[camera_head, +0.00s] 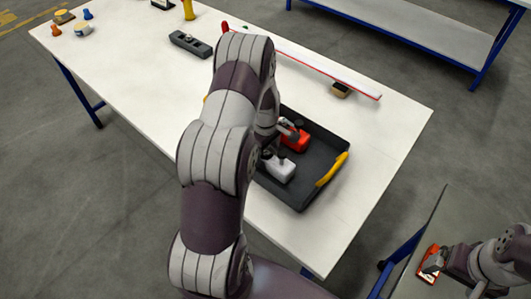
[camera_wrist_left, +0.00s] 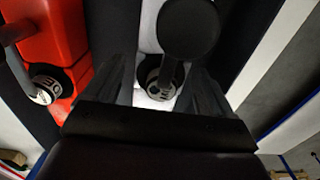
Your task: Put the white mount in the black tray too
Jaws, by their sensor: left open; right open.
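The black tray (camera_head: 303,201) with yellow handles lies on the white table. The white mount (camera_head: 281,169) is inside the tray, beside the red mount (camera_head: 299,141). In the left wrist view the white mount (camera_wrist_left: 147,35) has a black round knob and a metal-ringed socket, and the red mount (camera_wrist_left: 52,35) is to its left. My left gripper (camera_wrist_left: 162,85) is open, with its fingers either side of the white mount's socket. In the head view my left arm hides part of the tray. My right gripper (camera_head: 433,266) is open, near a red and white item on another surface.
A long white bar with red edging (camera_head: 310,64) and a small brown block (camera_head: 340,90) lie behind the tray. A dark grey block (camera_head: 190,43) and several small coloured parts are further left. The table's right corner is clear.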

